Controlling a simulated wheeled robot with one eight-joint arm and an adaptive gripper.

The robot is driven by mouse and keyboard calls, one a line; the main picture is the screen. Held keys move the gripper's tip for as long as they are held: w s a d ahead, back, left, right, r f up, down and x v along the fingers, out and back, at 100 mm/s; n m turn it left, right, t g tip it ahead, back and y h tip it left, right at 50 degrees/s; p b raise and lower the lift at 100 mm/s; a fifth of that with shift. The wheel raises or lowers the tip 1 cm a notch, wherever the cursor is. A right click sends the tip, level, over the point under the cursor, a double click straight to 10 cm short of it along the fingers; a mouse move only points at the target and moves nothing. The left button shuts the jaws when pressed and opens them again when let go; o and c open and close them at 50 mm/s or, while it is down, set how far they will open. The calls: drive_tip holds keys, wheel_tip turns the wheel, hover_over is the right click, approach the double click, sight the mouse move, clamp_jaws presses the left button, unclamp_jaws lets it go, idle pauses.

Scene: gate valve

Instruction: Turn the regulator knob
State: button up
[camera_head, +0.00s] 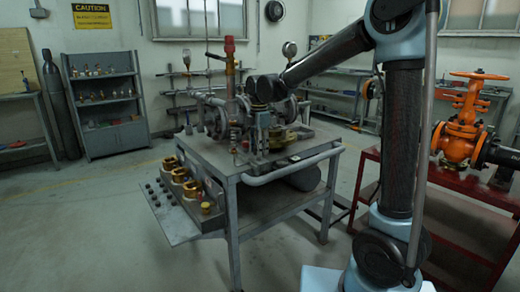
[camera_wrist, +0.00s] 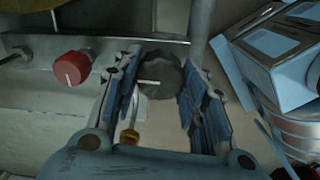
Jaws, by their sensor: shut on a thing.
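In the wrist view, a dark, scalloped round knob (camera_wrist: 161,76) with a white pointer line sits between the blue-padded fingers of my gripper (camera_wrist: 160,70). The pointer line lies roughly level across the picture. My gripper is shut on this knob, one finger on each side. A red knob (camera_wrist: 72,68) with a white mark sits to the left, outside the fingers. I cannot tell which knob is the regulator's. In the head view, my arm reaches over the grey workbench (camera_head: 213,156), and the knobs and fingertips are too small or hidden to make out.
A pale blue box-like part (camera_wrist: 285,50) and a ribbed metal cylinder (camera_wrist: 300,128) lie to the right in the wrist view. In the head view, an orange valve (camera_head: 460,130) stands on a red stand at the right. Open floor lies left of the bench.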

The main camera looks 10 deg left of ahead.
drive_tip(key=shift+m, duration=0.4)
drive_tip(key=m, duration=0.5)
drive_tip(key=shift+a+m, duration=0.15)
drive_tip(key=shift+m, duration=0.15)
drive_tip(key=m, duration=0.3)
drive_tip(key=shift+m, duration=0.4)
drive_tip(key=m, duration=0.3)
drive_tip(key=shift+w+m, duration=0.15)
drive_tip(key=shift+m, duration=0.15)
drive_tip(key=m, duration=1.3)
drive_tip(key=shift+w, duration=0.1)
drive_tip(key=o, duration=1.1)
drive_tip(key=shift+d, duration=0.2)
drive_tip(key=shift+c, duration=0.2)
